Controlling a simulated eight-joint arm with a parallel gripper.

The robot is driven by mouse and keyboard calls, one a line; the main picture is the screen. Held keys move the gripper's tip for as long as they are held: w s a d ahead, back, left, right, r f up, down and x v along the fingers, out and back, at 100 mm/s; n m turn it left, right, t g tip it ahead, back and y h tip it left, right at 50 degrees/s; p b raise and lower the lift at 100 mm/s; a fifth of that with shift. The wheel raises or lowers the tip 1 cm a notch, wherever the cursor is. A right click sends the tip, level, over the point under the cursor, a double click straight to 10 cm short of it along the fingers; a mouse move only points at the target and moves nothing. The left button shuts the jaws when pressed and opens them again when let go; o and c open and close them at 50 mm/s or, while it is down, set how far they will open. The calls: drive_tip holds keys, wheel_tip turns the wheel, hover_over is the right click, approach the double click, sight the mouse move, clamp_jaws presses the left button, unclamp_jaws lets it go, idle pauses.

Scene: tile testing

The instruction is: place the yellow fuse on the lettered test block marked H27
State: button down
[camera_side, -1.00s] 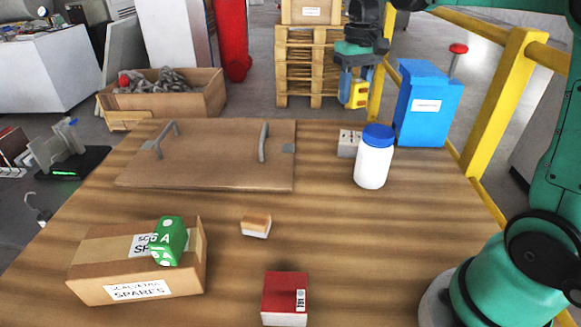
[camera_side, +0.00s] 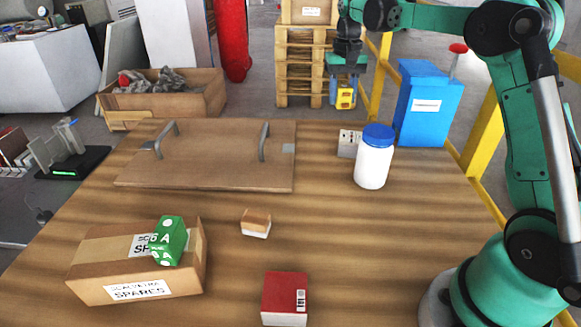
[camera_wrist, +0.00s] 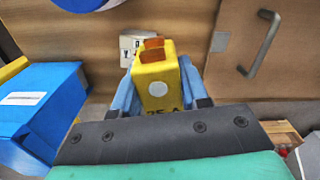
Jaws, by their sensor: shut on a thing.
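My gripper (camera_wrist: 156,90) is shut on the yellow fuse (camera_wrist: 155,73), with a blue finger on each side. The fuse has two orange-brown prongs pointing away from my wrist, a pale round spot and a "25 A" marking. In the side view the fuse (camera_side: 345,97) hangs below my gripper (camera_side: 345,84), beyond the table's far edge in the picture. A small whitish block (camera_side: 349,143) with dark marks stands beside the white jar. It also shows in the wrist view (camera_wrist: 127,44), partly behind the prongs. I cannot read its marking.
The blue-lidded white jar (camera_side: 373,162) stands right of the block, before a blue bin (camera_side: 425,105). A panel (camera_side: 215,165) with two handles lies left.

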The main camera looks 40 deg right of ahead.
drive_tip(key=m, duration=0.2)
approach(352, 136)
wheel_tip(352, 136, down, 7)
drive_tip(key=shift+a+r, duration=0.1)
drive_tip(key=shift+c, duration=2.2)
unclamp_jaws()
